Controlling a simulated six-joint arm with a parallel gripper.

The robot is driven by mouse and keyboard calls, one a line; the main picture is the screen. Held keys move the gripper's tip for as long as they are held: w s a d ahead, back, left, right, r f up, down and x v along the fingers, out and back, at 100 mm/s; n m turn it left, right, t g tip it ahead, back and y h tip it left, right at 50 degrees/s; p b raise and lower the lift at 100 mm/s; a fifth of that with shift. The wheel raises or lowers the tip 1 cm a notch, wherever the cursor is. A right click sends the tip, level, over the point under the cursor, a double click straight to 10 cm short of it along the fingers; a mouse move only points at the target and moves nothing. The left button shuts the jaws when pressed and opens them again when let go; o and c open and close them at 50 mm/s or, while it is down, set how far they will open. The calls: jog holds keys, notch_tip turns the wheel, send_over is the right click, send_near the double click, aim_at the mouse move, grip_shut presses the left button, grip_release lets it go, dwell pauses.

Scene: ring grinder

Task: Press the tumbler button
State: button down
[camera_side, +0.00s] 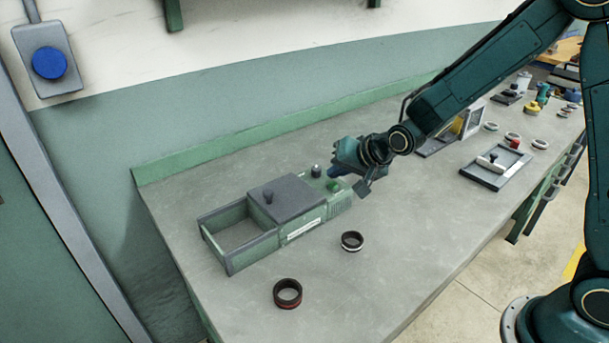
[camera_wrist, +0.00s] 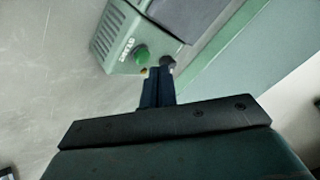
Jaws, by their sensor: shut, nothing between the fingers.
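The tumbler is a green box (camera_side: 304,229) with a grey lid on the bench. At its right end it has a green button (camera_side: 333,186) and a black knob (camera_side: 316,171). The wrist view shows the green button (camera_wrist: 141,55) left of the fingertips and the dark knob (camera_wrist: 168,62) close to them. My gripper (camera_side: 333,172) is shut and empty, beside the button and knob at the right end of the tumbler. It shows in the wrist view (camera_wrist: 159,72) with its fingers together. I cannot tell whether the fingertips touch anything.
The open tray (camera_side: 228,261) of the tumbler is at its left end. Two dark rings (camera_side: 287,293) (camera_side: 352,241) lie in front. A grey fixture (camera_side: 495,167) and several small parts stand farther right. A blue button box (camera_side: 48,62) hangs on the wall. The front bench is mostly clear.

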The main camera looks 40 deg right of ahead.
aim_at(337, 190)
jog(key=shift+f, duration=1)
dwell(1.3)
jog(key=shift+r, duration=0.15)
dwell(0.3)
jog(key=shift+r, duration=0.85)
jog(key=shift+r, duration=0.1)
notch_tip(337, 190, up, 5)
jog(key=shift+f, duration=0.1)
dwell(0.5)
dwell(1.0)
